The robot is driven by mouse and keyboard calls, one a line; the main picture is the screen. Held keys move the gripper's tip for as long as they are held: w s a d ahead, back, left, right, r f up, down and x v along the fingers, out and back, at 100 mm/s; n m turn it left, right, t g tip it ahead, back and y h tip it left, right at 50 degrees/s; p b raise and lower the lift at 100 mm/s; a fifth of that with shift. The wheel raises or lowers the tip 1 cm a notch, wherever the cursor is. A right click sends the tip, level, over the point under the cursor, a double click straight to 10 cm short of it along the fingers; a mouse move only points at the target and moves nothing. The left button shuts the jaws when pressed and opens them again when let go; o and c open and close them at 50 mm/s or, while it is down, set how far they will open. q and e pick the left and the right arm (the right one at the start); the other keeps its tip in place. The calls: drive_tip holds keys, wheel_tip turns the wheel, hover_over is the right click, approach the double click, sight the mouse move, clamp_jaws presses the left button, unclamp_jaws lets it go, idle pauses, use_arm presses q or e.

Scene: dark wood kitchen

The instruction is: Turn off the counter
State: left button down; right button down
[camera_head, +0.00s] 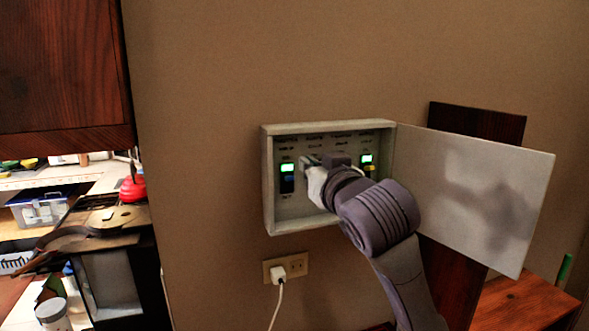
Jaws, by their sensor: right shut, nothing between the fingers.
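The counter is a grey wall box (269,190) with its door (470,185) swung wide open to the right. Inside, a switch (287,178) with a lit green part shows at the left, and another switch (367,160) with a green light shows at the right. My right gripper (308,162) reaches into the box between them, shut and empty, close to the panel. The gripper and wrist hide the middle of the panel, and I cannot tell whether the fingers touch a switch there. My left gripper is not in view.
A wall outlet (298,266) with a white plug and cord (275,308) is below the box. A dark wood board (480,120) stands behind the door. Cluttered shelves (50,200) are at the left. The wall above the box is clear.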

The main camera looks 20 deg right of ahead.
sight(287, 147)
drive_tip(key=shift+w, duration=0.15)
drive_tip(key=w+p, duration=0.5)
drive_tip(key=w, duration=0.5)
drive_tip(key=shift+w+a+r, duration=0.1)
drive_tip(key=shift+a, duration=0.05)
drive_tip(key=f, duration=0.1)
drive_tip(key=s+f+p, duration=0.1)
drive_tip(key=shift+f, duration=0.4)
drive_tip(key=shift+s+f+p, duration=0.4)
drive_tip(key=shift+s+f, duration=0.05)
drive_tip(key=shift+f, duration=0.2)
drive_tip(key=shift+w, duration=0.1)
drive_tip(key=shift+f, duration=0.1)
